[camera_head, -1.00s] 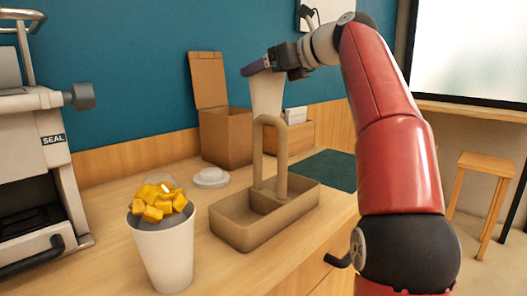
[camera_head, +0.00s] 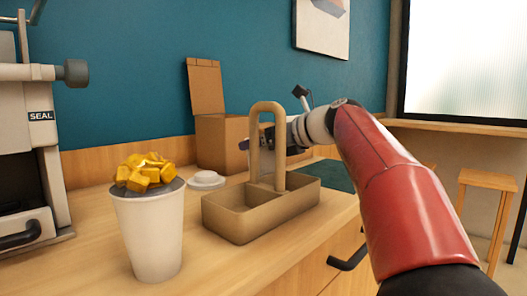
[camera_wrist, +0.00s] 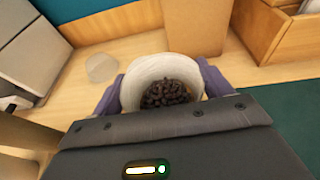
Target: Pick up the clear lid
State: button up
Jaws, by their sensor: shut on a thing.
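My gripper (camera_wrist: 163,84) is shut on a white cup (camera_wrist: 146,72) with dark beans inside, seen from above in the wrist view. In the head view my gripper (camera_head: 266,138) is partly hidden behind the carrier's handle, and the cup is mostly hidden too. I cannot tell whether the cup touches the counter. A pale, see-through-looking disc (camera_wrist: 101,67) lies flat on the counter to the cup's left in the wrist view; it looks like the clear lid. A white lid (camera_head: 207,179) lies on the counter in the head view.
A brown two-part carrier (camera_head: 225,228) with an upright handle stands before my gripper. A white cup (camera_head: 150,237) heaped with yellow cubes stands at front left. An open cardboard box (camera_head: 218,143) is behind. A sealing machine (camera_head: 35,160) is left.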

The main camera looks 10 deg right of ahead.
jog(key=shift+f, duration=0.3)
jog(key=shift+f, duration=0.15)
jog(key=o, duration=1.6)
